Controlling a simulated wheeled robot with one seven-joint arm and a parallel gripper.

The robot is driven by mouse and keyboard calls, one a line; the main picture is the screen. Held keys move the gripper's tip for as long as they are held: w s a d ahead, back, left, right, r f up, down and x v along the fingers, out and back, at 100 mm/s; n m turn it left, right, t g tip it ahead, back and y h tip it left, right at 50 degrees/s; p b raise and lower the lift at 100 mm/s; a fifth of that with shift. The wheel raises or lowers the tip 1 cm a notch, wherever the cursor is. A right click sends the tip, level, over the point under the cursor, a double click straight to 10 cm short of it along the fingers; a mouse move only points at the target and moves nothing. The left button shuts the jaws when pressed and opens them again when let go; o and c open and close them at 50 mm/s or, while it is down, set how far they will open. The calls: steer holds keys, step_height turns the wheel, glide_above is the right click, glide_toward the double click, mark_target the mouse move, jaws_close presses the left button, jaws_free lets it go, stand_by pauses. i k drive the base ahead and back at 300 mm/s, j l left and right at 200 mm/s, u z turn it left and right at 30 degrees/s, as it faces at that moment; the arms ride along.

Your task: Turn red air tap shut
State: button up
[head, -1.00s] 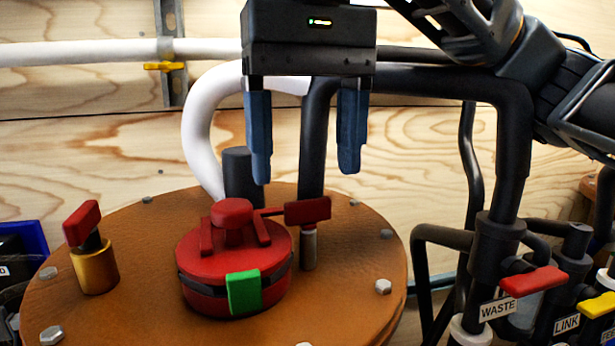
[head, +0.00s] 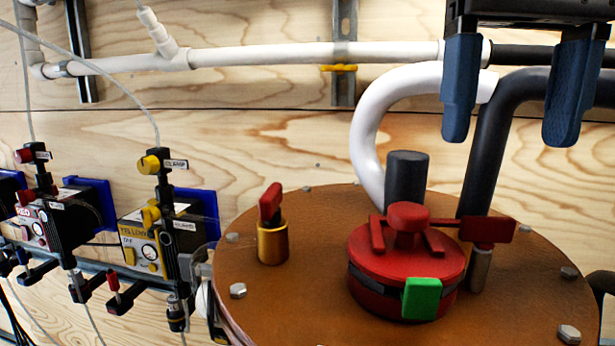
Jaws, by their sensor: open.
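Several red taps are in the head view, and I cannot tell for sure which is the air tap. At the far left, a red knob (head: 24,156) sits on a black valve with a small label, beside a black box marked RED (head: 30,222). A red-handled tap on a brass body (head: 270,206) stands on the round brown lid. Another red handle (head: 487,230) sits at the right of the red cap. My gripper (head: 512,126) is open and empty at the upper right, above the lid and far from the left knob.
The brown lid (head: 300,290) carries a red cap (head: 390,265) with a green clip and a dark post. A yellow-knob valve (head: 149,165) and YELLOW box (head: 140,245) stand at left. White and dark pipes run along the wooden wall, close to my gripper.

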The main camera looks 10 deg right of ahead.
mark_target(270, 210)
steer(key=k+j, duration=0.25)
steer(key=k, duration=0.2)
steer(key=k+j, duration=0.25)
steer(key=k, duration=0.25)
